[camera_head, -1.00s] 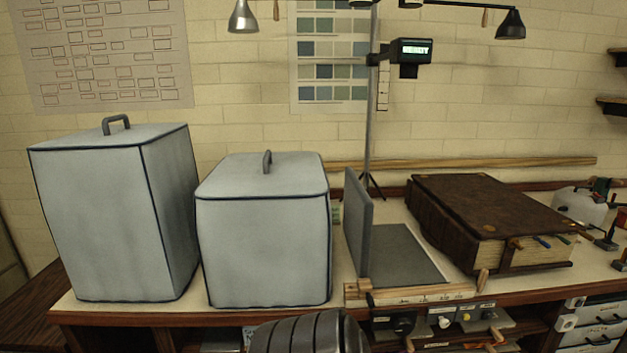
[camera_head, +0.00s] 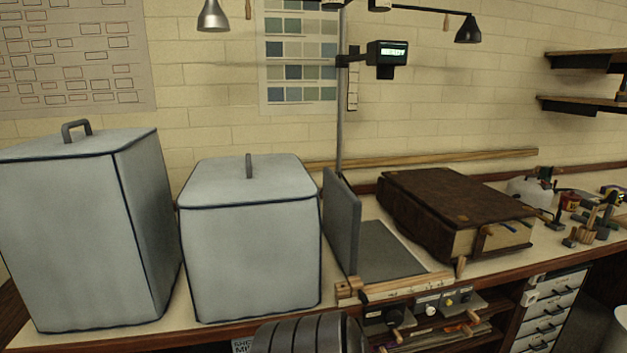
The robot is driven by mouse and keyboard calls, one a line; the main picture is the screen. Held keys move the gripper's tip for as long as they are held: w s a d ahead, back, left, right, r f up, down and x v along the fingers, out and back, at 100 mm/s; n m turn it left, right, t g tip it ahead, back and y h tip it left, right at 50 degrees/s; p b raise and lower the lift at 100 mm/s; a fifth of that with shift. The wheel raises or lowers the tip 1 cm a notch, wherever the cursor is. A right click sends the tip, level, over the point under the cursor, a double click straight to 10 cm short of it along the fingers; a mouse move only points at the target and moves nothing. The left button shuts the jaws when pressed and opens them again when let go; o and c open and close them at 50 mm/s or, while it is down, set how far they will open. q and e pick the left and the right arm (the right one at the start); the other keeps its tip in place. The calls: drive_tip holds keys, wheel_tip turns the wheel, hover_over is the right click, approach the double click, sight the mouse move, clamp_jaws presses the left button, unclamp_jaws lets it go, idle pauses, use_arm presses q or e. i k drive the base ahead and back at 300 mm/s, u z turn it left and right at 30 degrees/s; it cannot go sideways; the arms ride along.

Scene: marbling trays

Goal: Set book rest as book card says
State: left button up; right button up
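The book rest appears to be the grey unit in the middle of the bench. It has an upright, slightly leaning grey panel (camera_head: 342,220) and a flat grey bed (camera_head: 385,248). A wooden strip with marks (camera_head: 405,287) runs along its front, above a control panel with knobs and wooden handles (camera_head: 430,308). A large brown book (camera_head: 445,200) with straps lies closed to its right. I cannot make out a book card. Neither gripper is in view.
Two grey covered boxes with handles, a tall one (camera_head: 85,235) and a shorter one (camera_head: 250,250), stand left of the rest. A display on a pole (camera_head: 387,53) reads something like "READY". Small tools and a white jug (camera_head: 528,190) stand at right, above drawers (camera_head: 550,312).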

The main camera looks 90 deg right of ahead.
sight(342, 210)
drive_tip(key=z, duration=3.5)
drive_tip(key=k, duration=0.65)
drive_tip(key=z, duration=1.25)
drive_tip(key=i, duration=1)
drive_tip(key=z, duration=0.6)
drive_tip(key=i, duration=1.1)
drive_tip(key=u, duration=1)
drive_tip(key=i, duration=1)
drive_tip(key=u, duration=0.9)
